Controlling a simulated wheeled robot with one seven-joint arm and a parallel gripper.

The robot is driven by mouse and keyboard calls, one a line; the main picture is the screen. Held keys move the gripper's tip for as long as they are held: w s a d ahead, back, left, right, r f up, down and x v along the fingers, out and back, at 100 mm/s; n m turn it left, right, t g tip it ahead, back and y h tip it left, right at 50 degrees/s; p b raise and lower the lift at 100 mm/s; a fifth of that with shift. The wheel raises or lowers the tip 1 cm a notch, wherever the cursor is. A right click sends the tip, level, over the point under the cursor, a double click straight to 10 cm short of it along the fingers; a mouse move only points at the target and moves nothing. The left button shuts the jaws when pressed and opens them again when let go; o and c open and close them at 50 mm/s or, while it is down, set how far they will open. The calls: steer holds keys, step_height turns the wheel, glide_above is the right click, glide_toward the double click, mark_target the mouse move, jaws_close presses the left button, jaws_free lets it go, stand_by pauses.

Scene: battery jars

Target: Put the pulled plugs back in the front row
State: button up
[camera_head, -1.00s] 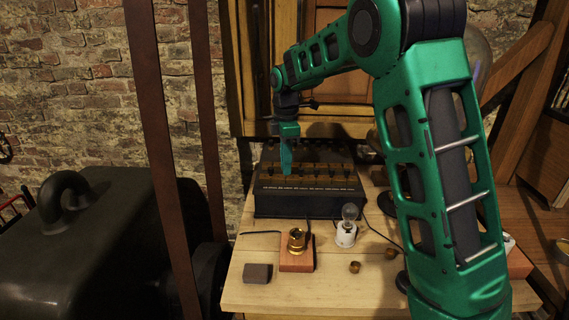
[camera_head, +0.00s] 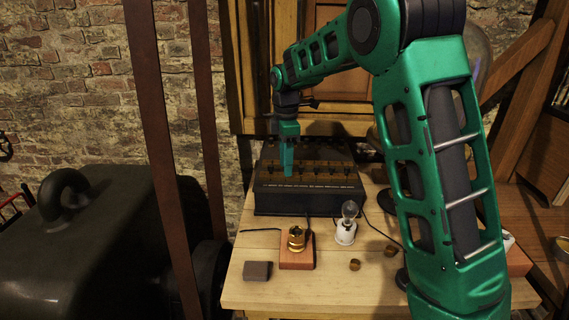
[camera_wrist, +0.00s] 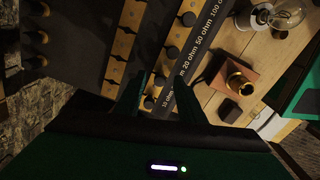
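The dark resistance box (camera_head: 310,203) stands at the back of the table, with brass strips and black plugs on its top. In the wrist view its labelled front edge (camera_wrist: 207,40) runs diagonally, reading 10, 20, 50 and 100 ohm. My gripper (camera_head: 287,172) is over the left half of the box, pointing down. I cannot tell which holes are empty.
Thin wires cross the table. Bare wood lies along the front.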

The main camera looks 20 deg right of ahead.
step_height(320, 180, up, 10)
steer(key=s+d+r+m, duration=0.1)
steer(key=s+d+m, duration=0.5)
steer(key=s+d, duration=0.3)
steer(key=s+d+f+m, duration=0.3)
steer(key=s+m, duration=0.3)
steer(key=s, duration=0.5)
steer(key=s+d+f+m, duration=0.4)
steer(key=s+m, duration=0.2)
steer(key=s, duration=0.5)
steer(key=s+d+f+m, duration=0.3)
steer(key=s+m, duration=0.2)
steer(key=s, duration=0.7)
steer(key=shift+d+f+m, duration=0.15)
steer(key=shift+f+m, duration=0.05)
steer(key=shift+m, duration=0.2)
